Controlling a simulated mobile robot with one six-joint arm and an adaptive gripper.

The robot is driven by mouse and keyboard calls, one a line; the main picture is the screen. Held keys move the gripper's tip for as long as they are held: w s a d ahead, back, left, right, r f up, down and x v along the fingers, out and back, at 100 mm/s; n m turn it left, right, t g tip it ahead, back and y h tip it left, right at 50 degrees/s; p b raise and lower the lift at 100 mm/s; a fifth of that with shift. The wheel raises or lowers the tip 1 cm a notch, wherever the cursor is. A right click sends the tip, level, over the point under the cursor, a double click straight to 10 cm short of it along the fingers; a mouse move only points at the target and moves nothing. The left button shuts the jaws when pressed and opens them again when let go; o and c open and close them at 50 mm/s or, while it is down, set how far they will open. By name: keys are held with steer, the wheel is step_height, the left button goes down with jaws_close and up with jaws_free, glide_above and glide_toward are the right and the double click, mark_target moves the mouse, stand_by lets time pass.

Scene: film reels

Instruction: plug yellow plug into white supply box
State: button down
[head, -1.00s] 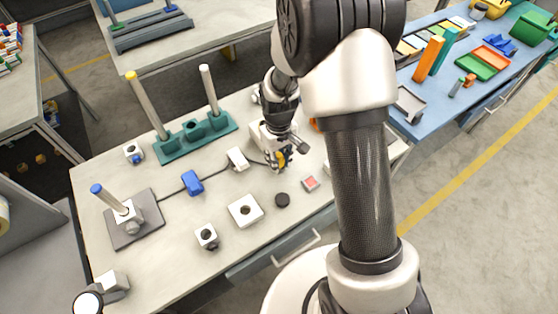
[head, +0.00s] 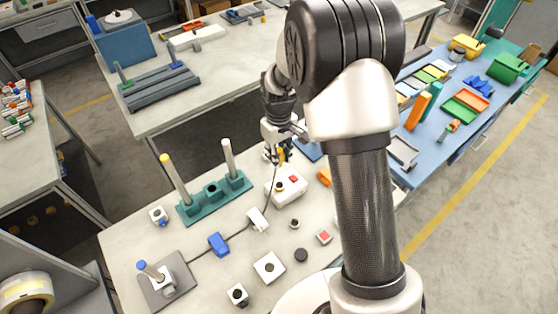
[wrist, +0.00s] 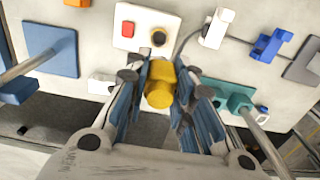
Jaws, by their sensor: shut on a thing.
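The yellow plug (wrist: 159,85) is between the fingers of my gripper (wrist: 158,97), which is shut on it. In the head view the plug (head: 282,155) shows small at my gripper (head: 276,157), above the table's far part. The white supply box (head: 278,198) is on the table, just nearer than the gripper. It has a red switch and a dark round socket on top. In the wrist view the box (wrist: 145,15) is above the plug in the picture, and the plug is apart from the socket (wrist: 158,38). A dark cord runs from the plug's side past the box.
A teal stand (head: 236,186) with tall posts is left of the box. A white block (head: 258,219) and a blue block (head: 218,243) sit along the cord. A blue plate with a rod (wrist: 50,50) lies beside the box. Several small parts lie on the front table.

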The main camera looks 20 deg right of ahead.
steer(key=shift+f+b, duration=3.35)
steer(key=shift+f, duration=1.4)
steer(key=shift+f+b, duration=1.25)
steer(key=shift+f, duration=0.65)
steer(key=c, duration=1.3)
jaws_free()
steer(key=shift+r, duration=0.15)
step_height(320, 180, up, 12)
steer(key=shift+f, duration=0.1)
steer(key=shift+s+f, duration=0.1)
